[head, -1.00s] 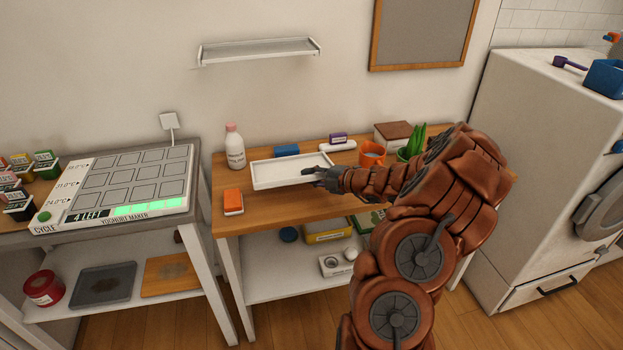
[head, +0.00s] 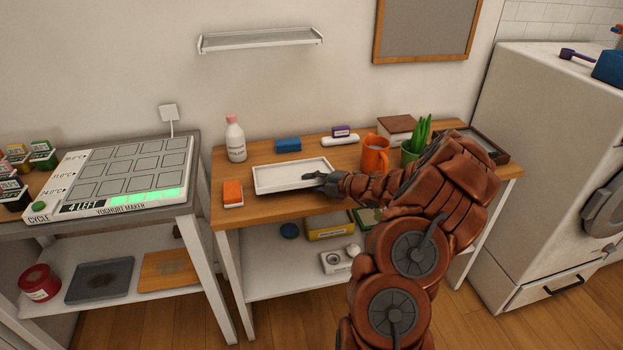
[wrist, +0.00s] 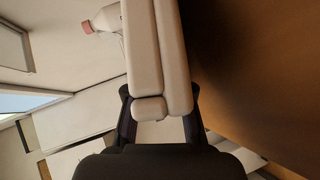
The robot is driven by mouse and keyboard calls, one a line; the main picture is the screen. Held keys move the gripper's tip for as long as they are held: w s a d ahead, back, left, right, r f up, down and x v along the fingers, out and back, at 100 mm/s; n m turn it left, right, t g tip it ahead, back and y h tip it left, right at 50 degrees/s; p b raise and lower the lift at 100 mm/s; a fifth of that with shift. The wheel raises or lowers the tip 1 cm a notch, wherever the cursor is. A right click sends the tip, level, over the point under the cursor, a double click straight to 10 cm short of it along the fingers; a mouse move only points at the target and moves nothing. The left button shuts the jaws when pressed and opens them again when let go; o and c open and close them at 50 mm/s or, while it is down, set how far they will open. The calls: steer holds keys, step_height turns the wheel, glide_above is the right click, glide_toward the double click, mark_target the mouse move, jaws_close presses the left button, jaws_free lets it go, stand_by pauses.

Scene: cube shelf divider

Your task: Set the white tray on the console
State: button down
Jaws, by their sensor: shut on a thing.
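The white tray (head: 290,176) is a shallow rectangle, level, at the left-middle of the wooden console top (head: 285,206) in the head view. My gripper (head: 328,182) is shut on the tray's right end. In the wrist view the tray (wrist: 143,45) runs up between the two dark fingers (wrist: 160,98), its long side close along the brown wood (wrist: 250,70). Whether its underside touches the wood or hangs slightly above cannot be told. My arm hides part of the console's right side.
A green plant (head: 418,137) stands farther right. The yoghurt maker (head: 120,178) is on the left table. A wall shelf (head: 260,40) hangs above.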

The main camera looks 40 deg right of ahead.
mark_target(320, 180)
steer(key=shift+c, duration=1)
jaws_free()
steer(key=shift+f, duration=0.1)
steer(key=shift+s, duration=0.2)
steer(key=shift+c, duration=0.5)
steer(key=shift+s+p, duration=0.15)
steer(key=shift+p, duration=0.3)
steer(key=shift+s+d+p, duration=0.25)
steer(key=shift+s+p, duration=0.25)
steer(key=shift+p, duration=0.05)
steer(key=o, duration=0.3)
steer(key=shift+s+r+g+p, duration=0.1)
steer(key=shift+r+g+p, duration=0.3)
steer(key=shift+p, duration=1.3)
steer(key=shift+s+d+r+g+h+p, duration=0.2)
steer(key=shift+g+p, duration=0.35)
steer(key=shift+p, duration=1.55)
steer(key=shift+s+a+r+g+h+p, duration=0.1)
steer(key=shift+g+h+p, duration=0.4)
steer(key=shift+p, duration=1.6)
steer(key=shift+s+d+r+g+h+p, duration=0.15)
steer(key=shift+g+p, duration=0.5)
steer(key=shift+p, duration=1.45)
